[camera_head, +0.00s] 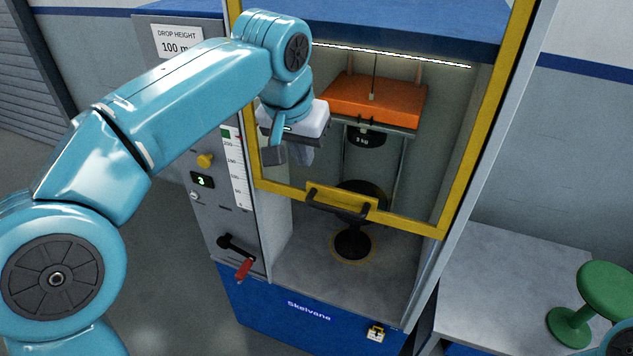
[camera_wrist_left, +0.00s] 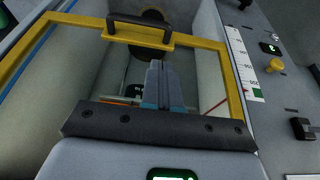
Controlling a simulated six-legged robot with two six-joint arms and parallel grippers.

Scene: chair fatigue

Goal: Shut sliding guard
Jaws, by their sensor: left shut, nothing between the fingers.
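The sliding guard is a yellow frame (camera_head: 411,222) with a clear pane, on the front of the test machine. Its bottom rail hangs well above the chamber floor, leaving an opening below. A black bar handle (camera_head: 338,207) is on that rail. The handle also shows at the top of the left wrist view (camera_wrist_left: 140,30). My left gripper (camera_head: 301,157) is in front of the guard's left part, above and left of the handle and apart from it. Its fingers (camera_wrist_left: 158,72) are closed together and empty. My right gripper is not in view.
Inside the chamber, an orange weight block (camera_head: 375,98) hangs above a black stool (camera_head: 352,240). A green stool (camera_head: 605,292) stands on the grey bench (camera_head: 490,268) at right.

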